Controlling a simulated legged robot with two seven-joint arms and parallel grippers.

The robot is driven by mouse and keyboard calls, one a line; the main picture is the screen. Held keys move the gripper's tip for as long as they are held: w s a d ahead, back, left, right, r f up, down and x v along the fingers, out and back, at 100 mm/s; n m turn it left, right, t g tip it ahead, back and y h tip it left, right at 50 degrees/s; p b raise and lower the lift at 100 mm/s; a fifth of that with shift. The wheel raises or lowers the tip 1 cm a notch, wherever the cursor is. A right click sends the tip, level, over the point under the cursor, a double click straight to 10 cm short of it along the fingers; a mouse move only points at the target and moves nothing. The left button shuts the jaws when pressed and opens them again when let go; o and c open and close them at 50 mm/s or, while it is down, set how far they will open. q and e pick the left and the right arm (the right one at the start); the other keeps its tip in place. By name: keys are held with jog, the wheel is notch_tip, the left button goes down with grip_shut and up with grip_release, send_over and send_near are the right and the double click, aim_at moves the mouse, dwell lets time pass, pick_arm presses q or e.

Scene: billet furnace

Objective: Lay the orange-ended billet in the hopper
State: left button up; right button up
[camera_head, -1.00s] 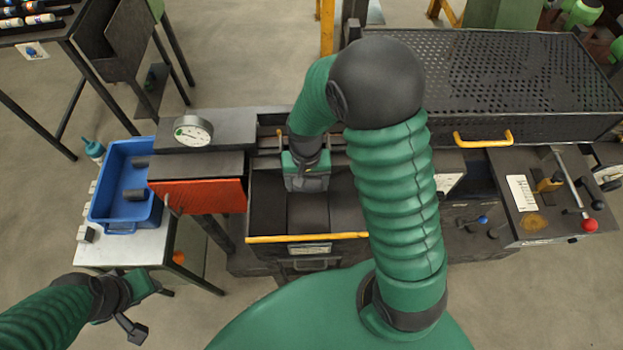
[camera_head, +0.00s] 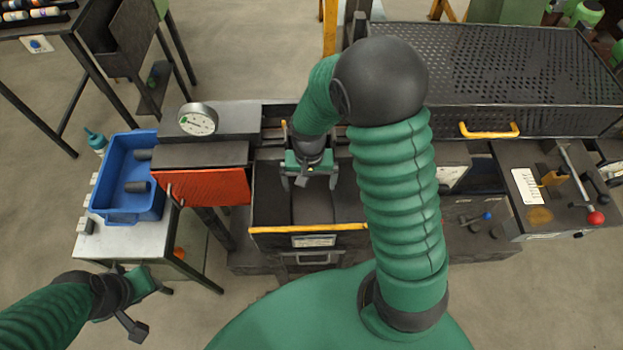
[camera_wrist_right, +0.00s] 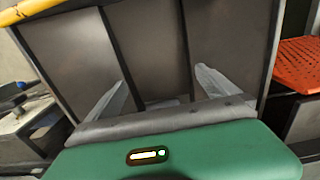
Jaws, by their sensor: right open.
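The hopper is a dark open bin with a yellow front rim (camera_head: 308,229); its dark inside (camera_wrist_right: 145,45) fills much of the right wrist view, with upright dividing lines. My right gripper (camera_head: 309,183) is over the hopper, pointing down. Its two grey fingers (camera_wrist_right: 158,85) are spread apart, with nothing clearly held between them. No orange billet end shows in either view. A blue bin (camera_head: 97,213) at the left holds dark billets (camera_head: 136,187); their visible parts show no orange. My left gripper (camera_head: 146,300) hangs low at the left, away from the bin; its jaw opening is unclear.
A red-orange perforated panel (camera_head: 205,187) is left of the hopper, with a round gauge (camera_head: 198,119) behind it. A perforated cover (camera_head: 510,75) is behind right. A lever panel (camera_head: 540,215) stands at the right. A pale side table (camera_head: 125,245) carries the bin.

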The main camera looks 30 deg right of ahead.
jog(key=shift+w+a+r, duration=0.1)
jog(key=shift+r, duration=0.05)
pick_arm(q)
jog(key=shift+d+f, duration=0.2)
jog(key=shift+d, duration=0.25)
pick_arm(e)
notch_tip(320, 180, up, 16)
jog(key=shift+d+r, duration=0.2)
jog(key=shift+d, duration=0.2)
pick_arm(q)
jog(key=shift+w+a+f, duration=0.1)
jog(key=shift+a, duration=0.2)
pick_arm(e)
jog(key=shift+a, duration=0.3)
pick_arm(q)
notch_tip(320, 180, down, 2)
jog(key=b, duration=0.2)
jog(key=shift+d+b, duration=0.1)
jog(key=shift+b, duration=0.2)
pick_arm(e)
jog(key=s+a+f+n+t, duration=0.1)
jog(key=s+a+f+n, duration=0.1)
jog(key=f, duration=0.4)
jog(key=s+a+f+n+t, duration=0.1)
jog(key=s+a+f+n, duration=0.1)
jog(key=s+f+n, duration=0.2)
jog(key=shift+a+f+t, duration=0.3)
jog(key=shift+a+f, duration=0.05)
jog(key=shift+f, duration=0.55)
jog(key=shift+w, duration=0.15)
